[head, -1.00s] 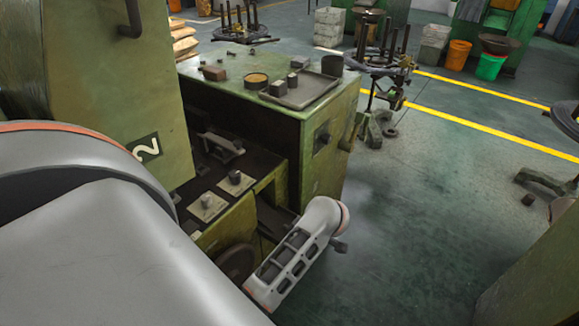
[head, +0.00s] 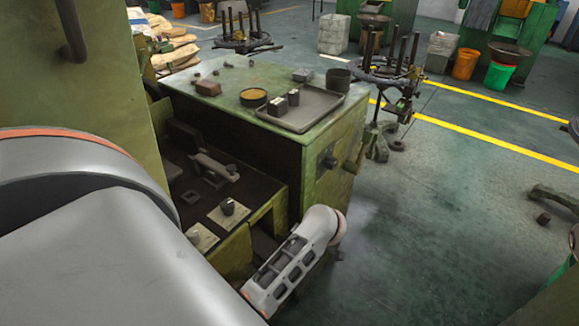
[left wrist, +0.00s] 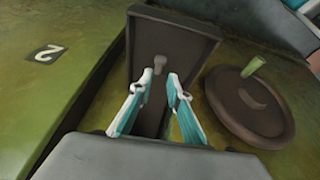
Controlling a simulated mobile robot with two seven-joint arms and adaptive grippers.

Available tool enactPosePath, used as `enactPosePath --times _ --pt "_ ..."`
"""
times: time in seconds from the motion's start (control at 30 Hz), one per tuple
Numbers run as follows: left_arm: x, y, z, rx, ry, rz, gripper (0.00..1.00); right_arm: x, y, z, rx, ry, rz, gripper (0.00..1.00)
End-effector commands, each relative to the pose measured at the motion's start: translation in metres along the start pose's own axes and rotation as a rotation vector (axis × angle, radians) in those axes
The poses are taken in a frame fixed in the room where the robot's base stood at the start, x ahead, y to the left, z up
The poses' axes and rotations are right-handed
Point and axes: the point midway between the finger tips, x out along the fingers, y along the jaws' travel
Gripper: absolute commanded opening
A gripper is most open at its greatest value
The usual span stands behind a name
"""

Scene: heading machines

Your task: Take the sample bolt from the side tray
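In the left wrist view, the side tray (left wrist: 190,42) is a dark, narrow rectangular tray against green machinery. The sample bolt (left wrist: 159,63), small and grey-brown with a rounded head, lies inside it. My left gripper (left wrist: 161,77) is open, its two pale and teal fingers pointing at the tray. The bolt shows between and just beyond the fingertips, with no finger visibly touching it. The height gap between them cannot be judged. In the head view, my left arm covers the lower left, and its gripper, this tray and the bolt are hidden. My right gripper is not in view.
A round dark wheel with a green handle (left wrist: 247,108) stands close right of the side tray. A green panel (left wrist: 50,85) marked 2 is at left. Another flat tray (head: 318,108) with small blocks sits on the green machine (head: 325,190). Floor to the right is largely clear.

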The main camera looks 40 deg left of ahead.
Motion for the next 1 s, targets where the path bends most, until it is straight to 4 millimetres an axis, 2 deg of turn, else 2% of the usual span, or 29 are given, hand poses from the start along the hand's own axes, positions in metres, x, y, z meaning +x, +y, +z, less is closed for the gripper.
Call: enactPosePath --times 0.1,0.3,0.6,0.7,1.0 --pt "0.021 0.000 0.001 0.000 0.002 -0.003 0.17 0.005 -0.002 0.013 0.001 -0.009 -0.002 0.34" --pt "0.044 0.001 0.001 0.001 0.001 -0.002 0.17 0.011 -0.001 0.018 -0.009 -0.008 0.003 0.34" --pt "0.046 0.002 0.000 -0.001 -0.001 0.001 0.17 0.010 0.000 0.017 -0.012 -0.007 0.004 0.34" --pt "0.046 0.002 0.000 -0.001 -0.001 0.001 0.00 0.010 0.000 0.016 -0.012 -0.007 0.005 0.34" --pt "0.046 0.002 0.000 0.000 -0.001 0.001 0.00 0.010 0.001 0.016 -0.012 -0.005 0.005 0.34"
